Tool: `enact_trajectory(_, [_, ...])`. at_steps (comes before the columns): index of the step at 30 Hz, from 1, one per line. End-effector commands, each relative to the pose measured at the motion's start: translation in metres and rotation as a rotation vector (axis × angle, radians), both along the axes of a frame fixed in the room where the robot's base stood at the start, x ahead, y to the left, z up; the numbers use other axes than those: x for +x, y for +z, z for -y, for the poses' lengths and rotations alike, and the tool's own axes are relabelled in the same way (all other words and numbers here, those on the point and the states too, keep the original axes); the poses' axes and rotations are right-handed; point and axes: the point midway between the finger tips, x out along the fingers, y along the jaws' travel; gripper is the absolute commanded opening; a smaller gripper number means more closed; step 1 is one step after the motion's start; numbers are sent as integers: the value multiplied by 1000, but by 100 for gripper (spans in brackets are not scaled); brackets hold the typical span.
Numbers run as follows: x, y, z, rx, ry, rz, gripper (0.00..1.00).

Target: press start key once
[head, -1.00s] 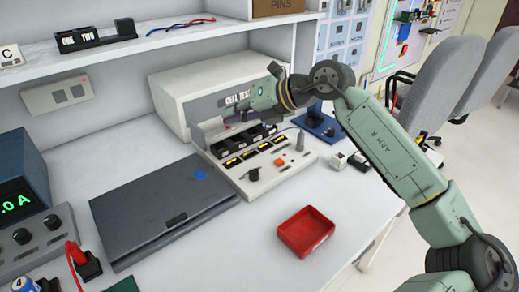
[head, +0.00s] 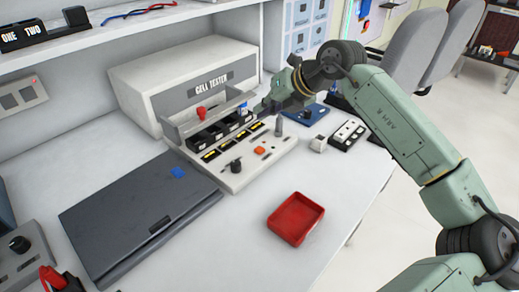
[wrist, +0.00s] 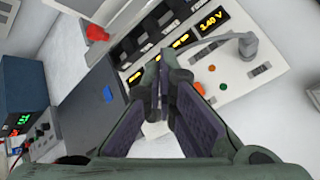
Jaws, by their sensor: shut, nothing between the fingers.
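The cell tester's sloped panel (head: 232,181) carries an orange square key (head: 259,150), which also shows in the wrist view (wrist: 198,88). A small green button (wrist: 223,87) and a small red one (wrist: 211,68) sit beside it; I cannot read which is marked start. My gripper (head: 262,107) is above the right end of the tester, apart from the keys. In the wrist view its fingers (wrist: 164,55) are shut and empty, and they hide part of the panel left of the orange key.
A grey post with a cable (wrist: 247,45) stands on the panel near the keys. A black knob (head: 236,165) sits at the panel's front left. Clear table surrounds the tray.

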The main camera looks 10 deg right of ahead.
Motion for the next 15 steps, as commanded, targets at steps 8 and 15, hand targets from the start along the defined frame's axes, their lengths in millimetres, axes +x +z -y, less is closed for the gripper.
enact_trajectory(8, [0, -38, -1, 2, 1, -1, 0])
enact_trajectory(15, [0, -72, 0, 1, 0, 1, 0])
